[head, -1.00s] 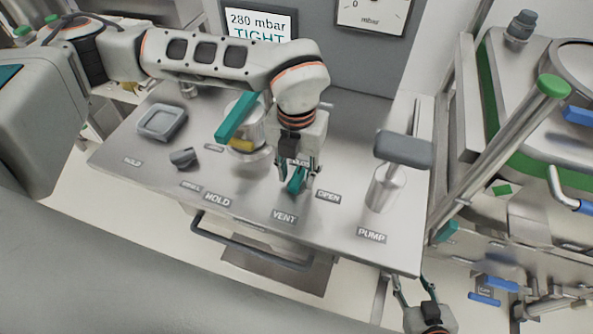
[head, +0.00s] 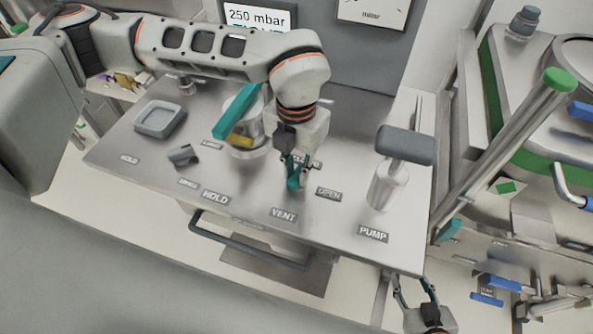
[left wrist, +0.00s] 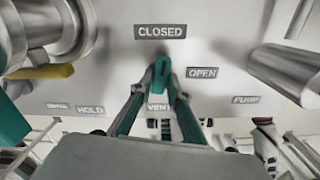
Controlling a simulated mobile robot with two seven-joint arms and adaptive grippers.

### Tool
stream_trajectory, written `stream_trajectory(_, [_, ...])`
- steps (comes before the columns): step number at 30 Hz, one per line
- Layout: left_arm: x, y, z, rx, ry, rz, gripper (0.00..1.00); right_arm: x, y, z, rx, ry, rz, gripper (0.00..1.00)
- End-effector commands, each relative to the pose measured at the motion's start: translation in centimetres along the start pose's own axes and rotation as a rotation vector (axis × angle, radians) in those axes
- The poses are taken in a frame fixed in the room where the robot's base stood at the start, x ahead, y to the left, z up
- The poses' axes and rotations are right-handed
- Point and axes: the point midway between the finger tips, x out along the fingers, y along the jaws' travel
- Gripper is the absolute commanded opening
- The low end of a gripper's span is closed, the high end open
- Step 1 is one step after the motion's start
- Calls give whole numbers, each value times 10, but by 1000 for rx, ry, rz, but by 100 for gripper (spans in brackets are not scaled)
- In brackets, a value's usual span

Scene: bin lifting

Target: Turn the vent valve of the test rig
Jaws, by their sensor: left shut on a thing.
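The vent valve's teal handle (head: 294,182) is on the steel rig top above the VENT label (head: 284,215). My left gripper (head: 294,168) comes down from above and is shut on it, and hides part of it. In the left wrist view the teal handle (left wrist: 161,68) sits between the fingertips, below the CLOSED label (left wrist: 160,31) and left of the OPEN label (left wrist: 202,72). A display (head: 258,18) reads 250 mbar; its lower line is partly hidden by my arm. My right gripper (head: 418,290) is low at the right, below the rig's front edge, fingers apart and empty.
A pump lever with a grey grip (head: 405,145) stands to the right of the valve. A metal cylinder with a larger teal lever (head: 235,110) and yellow part is close on the left. A square grey tray (head: 159,119) and small grey knob (head: 183,154) lie farther left.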

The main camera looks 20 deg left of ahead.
Motion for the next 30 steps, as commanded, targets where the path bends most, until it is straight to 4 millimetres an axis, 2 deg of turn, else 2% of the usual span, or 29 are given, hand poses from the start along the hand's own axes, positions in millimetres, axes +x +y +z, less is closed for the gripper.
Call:
stream_trajectory(3, [2, 0, 0, 106, -1, 1, 0, 5, -2, 11, 1, -5, -1, 40])
stream_trajectory(12, [2, 0, 0, 391, 1, 1, 0, 12, -5, 27, 3, -16, -4, 40])
stream_trajectory(30, [0, 0, 0, 960, 0, 0, 0, 18, -8, 44, 4, -28, -7, 40])
